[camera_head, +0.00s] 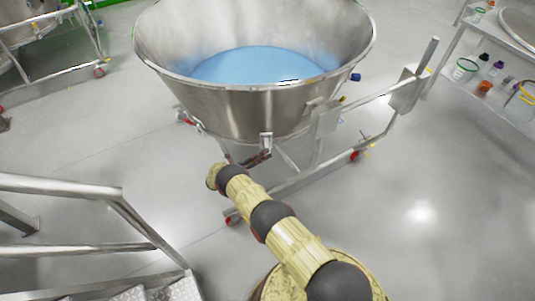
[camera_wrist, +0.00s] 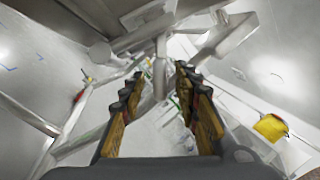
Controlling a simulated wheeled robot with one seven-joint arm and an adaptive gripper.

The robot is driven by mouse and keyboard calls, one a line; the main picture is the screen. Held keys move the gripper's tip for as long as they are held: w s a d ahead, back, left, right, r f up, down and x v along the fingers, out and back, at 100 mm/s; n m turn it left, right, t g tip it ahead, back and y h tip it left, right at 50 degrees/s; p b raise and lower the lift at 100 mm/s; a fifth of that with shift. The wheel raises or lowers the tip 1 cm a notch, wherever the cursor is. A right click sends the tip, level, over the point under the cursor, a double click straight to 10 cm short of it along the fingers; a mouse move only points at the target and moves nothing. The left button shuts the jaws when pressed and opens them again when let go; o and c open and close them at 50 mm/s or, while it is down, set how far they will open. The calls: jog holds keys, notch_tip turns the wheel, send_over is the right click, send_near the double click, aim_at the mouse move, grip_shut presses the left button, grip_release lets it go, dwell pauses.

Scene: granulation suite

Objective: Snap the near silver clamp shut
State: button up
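A large steel bowl (camera_head: 225,108) with blue material inside stands on a wheeled frame in the head view. A small silver bracket-like part (camera_head: 266,142) on its near lower side may be the near clamp; its state is too small to tell. My gripper (camera_head: 262,156) is just below that part, mostly hidden by the bowl's underside and small in view. In the wrist view my gripper (camera_wrist: 160,75) has its two fingers apart with nothing held between them. A silver metal piece (camera_wrist: 148,14) hangs beyond the fingertips at the top, apart from them as far as I can tell.
The frame's rail (camera_head: 300,178) runs below the bowl, with red wheels. Metal steps with a railing (camera_head: 60,188) stand at the lower left. A shelf with containers (camera_head: 492,75) is at the upper right. A yellow object (camera_wrist: 271,127) shows at right in the wrist view. Floor is clear at lower right.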

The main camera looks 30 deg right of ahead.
jog(key=shift+x, duration=0.85)
jog(key=shift+c, duration=1.4)
grip_shut()
